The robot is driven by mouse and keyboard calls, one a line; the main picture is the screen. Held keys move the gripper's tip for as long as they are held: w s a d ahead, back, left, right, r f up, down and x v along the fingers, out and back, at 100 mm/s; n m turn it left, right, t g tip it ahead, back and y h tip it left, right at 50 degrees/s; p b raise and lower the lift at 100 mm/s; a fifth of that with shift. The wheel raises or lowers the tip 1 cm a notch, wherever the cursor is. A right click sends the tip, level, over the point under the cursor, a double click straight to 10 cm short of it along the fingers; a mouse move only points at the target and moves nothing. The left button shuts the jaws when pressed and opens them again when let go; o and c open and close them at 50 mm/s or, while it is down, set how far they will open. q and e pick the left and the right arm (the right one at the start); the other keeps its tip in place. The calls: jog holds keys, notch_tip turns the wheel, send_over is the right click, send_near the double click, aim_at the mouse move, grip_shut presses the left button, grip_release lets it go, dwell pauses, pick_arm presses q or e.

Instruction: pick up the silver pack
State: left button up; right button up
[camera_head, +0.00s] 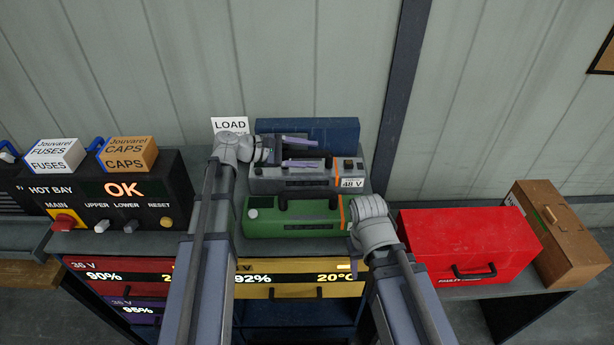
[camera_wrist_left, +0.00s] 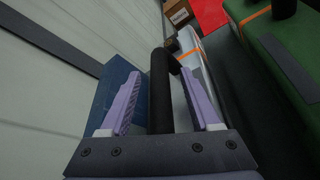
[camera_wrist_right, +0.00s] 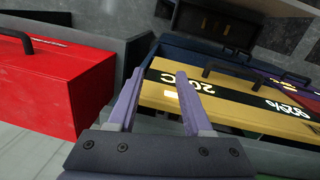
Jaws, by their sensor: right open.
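The silver pack (camera_head: 275,185), with a 48 V label and an orange band, lies on the bench behind a green pack (camera_head: 320,228). My left gripper (camera_head: 300,151) is over the silver pack, its fingers apart. In the left wrist view its open fingers (camera_wrist_left: 161,73) stand on either side of a black handle (camera_wrist_left: 160,95), with visible gaps beside it; the silver pack's body (camera_wrist_left: 196,68) shows beyond. My right gripper (camera_wrist_right: 160,73) is open and empty, near the yellow 92% drawer front (camera_wrist_right: 225,97) and the bench's front edge; its fingers are mostly hidden in the head view.
A blue box (camera_head: 335,127) stands behind the silver pack against the wall. A HOT BAY console (camera_head: 110,210) with an OK display and two small boxes is at left. A red toolbox (camera_head: 465,240) and a brown case (camera_head: 560,232) stand at right.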

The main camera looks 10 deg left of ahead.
pick_arm(q)
grip_shut()
dwell(0.3)
dwell(0.9)
jog(key=shift+r, duration=0.15)
